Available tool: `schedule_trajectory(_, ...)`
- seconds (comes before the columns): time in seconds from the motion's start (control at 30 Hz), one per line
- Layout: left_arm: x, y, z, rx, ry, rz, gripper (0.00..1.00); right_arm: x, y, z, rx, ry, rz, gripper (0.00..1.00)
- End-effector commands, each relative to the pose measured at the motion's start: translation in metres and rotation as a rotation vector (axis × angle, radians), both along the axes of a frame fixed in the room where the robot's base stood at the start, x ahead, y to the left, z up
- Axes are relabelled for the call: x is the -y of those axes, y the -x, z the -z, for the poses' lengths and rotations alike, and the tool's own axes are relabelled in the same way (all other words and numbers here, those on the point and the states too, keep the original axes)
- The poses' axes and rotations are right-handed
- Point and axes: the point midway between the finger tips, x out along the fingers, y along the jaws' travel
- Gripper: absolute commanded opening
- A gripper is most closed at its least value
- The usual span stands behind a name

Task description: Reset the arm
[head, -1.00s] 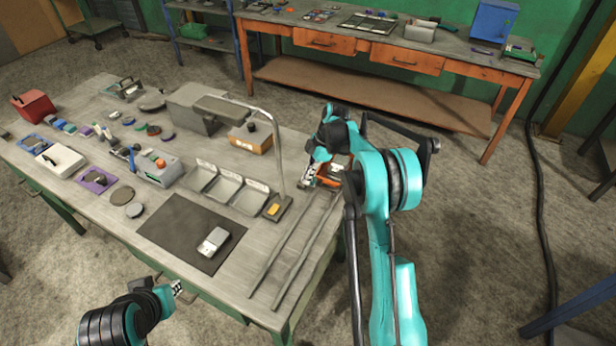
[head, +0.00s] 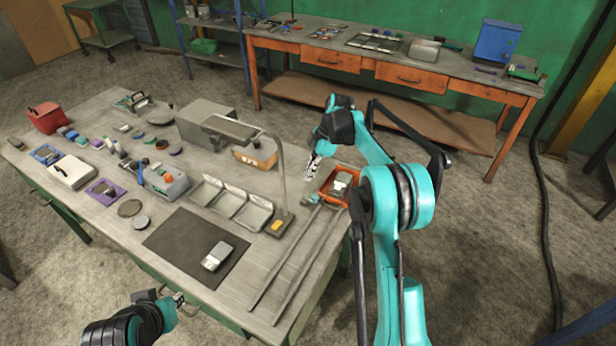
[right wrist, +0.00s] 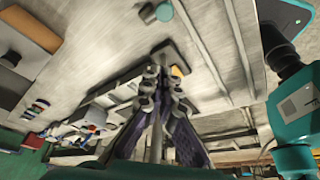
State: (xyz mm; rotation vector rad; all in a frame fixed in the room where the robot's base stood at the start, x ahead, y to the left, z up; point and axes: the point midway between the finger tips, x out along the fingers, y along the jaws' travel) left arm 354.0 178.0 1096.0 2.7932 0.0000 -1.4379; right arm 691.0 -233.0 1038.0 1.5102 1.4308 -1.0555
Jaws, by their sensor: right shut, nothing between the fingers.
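My right arm, teal and black, reaches over the right end of the workbench (head: 120,258). Its gripper (head: 310,172) is shut and empty, pointing down above the bench, just left of an orange tray (head: 326,193). In the right wrist view the fingers (right wrist: 160,65) come together with nothing between them. A grey device (head: 342,183) lies in the orange tray. My left gripper (head: 181,299) is low at the bench's near edge, small and partly seen; I cannot tell if it is open.
A desk lamp (head: 283,178) stands left of the right gripper. Grey trays (head: 247,213), a dark mat (head: 165,241) with a grey device (head: 216,256) and two long rails (head: 290,270) lie nearby. Another bench (head: 470,80) stands behind. Open floor lies to the right.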

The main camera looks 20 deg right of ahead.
Motion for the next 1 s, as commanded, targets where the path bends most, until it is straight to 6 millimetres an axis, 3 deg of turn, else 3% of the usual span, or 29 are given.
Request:
schedule_trajectory(0.37, 0.0, 0.0, 0.0, 0.0, 0.0, 0.0, 0.18, 0.0, 0.0, 0.0, 0.0, 0.0, 0.002, 0.0)
schedule_trajectory(0.53, 0.0, 0.0, 0.004, 0.0, 0.0, 0.0, 0.18, -0.007, 0.014, -0.016, 0.0, 0.021, 0.082, 0.0)
schedule_trajectory(0.67, 0.0, 0.0, 0.011, 0.0, 0.0, 0.0, 0.18, -0.018, 0.043, -0.042, 0.006, 0.055, 0.247, 0.0)
schedule_trajectory(0.8, 0.0, 0.0, 0.018, 0.0, 0.0, 0.0, 0.18, -0.03, 0.086, -0.066, 0.024, 0.082, 0.462, 0.0)
schedule_trajectory(1.0, 0.0, 0.0, 0.028, 0.0, 0.0, 0.0, 0.18, -0.043, 0.156, -0.082, 0.069, 0.079, 0.761, 0.0)
